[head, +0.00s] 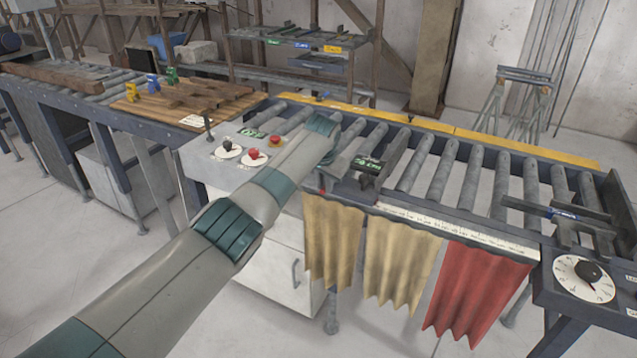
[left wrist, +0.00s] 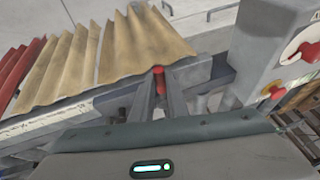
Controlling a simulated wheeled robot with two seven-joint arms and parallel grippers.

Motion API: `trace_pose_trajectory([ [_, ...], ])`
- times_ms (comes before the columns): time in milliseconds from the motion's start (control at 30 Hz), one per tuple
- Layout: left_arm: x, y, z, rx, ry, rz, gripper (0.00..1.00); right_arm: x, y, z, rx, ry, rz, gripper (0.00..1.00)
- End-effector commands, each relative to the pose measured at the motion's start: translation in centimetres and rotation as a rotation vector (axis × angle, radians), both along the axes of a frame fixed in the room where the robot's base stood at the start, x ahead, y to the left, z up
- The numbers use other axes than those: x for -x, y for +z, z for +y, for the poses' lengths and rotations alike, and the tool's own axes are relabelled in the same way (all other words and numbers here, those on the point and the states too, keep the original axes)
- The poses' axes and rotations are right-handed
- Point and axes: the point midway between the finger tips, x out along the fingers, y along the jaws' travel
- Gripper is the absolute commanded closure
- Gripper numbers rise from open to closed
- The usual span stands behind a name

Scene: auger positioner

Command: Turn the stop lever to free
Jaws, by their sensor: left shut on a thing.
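My left arm reaches across the control box to the front edge of the roller conveyor in the head view. My left gripper (left wrist: 160,88) is shut on a small red-tipped piece (left wrist: 158,79), which appears to be the stop lever's handle. A red spot (head: 322,191) shows at the same place in the head view, below the gripper. The rest of the lever is hidden by the fingers, so I cannot tell its setting. A dark stop block (head: 368,180) with a green label stands just right of the gripper. My right gripper is not in view.
The control box (head: 196,161) carries red and black knobs left of the gripper. Tan curtain strips (head: 333,240) and a red one (head: 474,290) hang below the conveyor's front edge. A dial (head: 572,290) sits at the far right. A wooden pallet (head: 190,100) lies at left.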

Motion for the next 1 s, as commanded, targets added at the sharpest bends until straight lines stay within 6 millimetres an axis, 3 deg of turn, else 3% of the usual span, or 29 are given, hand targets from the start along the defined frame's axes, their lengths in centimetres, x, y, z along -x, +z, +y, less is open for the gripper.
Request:
trace_pose_trajectory([
  [300, -0.13, 0.19, -0.12, 0.001, 0.071, -0.003, 1.0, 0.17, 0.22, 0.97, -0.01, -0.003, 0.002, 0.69],
  [633, -0.14, 0.2, -0.09, 0.002, 0.074, -0.003, 1.0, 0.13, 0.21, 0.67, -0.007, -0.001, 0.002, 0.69],
  [667, -0.15, 0.2, -0.09, 0.002, 0.074, -0.003, 0.81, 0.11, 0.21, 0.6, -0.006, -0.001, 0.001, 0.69],
  [733, -0.14, 0.19, -0.08, 0.001, 0.073, -0.003, 0.68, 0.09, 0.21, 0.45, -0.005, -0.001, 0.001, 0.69],
  [1000, -0.09, 0.09, -0.05, 0.001, 0.072, -0.001, 0.68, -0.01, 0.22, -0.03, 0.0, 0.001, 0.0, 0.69],
])
